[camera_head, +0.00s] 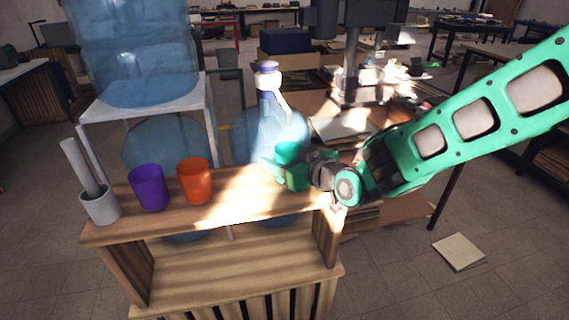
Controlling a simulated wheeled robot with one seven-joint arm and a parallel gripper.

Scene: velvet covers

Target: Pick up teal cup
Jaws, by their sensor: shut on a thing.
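The teal cup (288,151) is at the right part of the wooden shelf top, partly hidden by my gripper. My gripper (284,165) reaches in from the right and is shut on the cup. Only the cup's upper part shows clearly, and I cannot tell whether its base touches the wood.
On the shelf top (237,203) stand an orange cup (194,182), a purple cup (149,188) and a grey mortar with a pestle (100,205), all to the left. A blue-and-white bottle (268,82) and large blue water jugs (131,60) show behind. The shelf's middle is clear.

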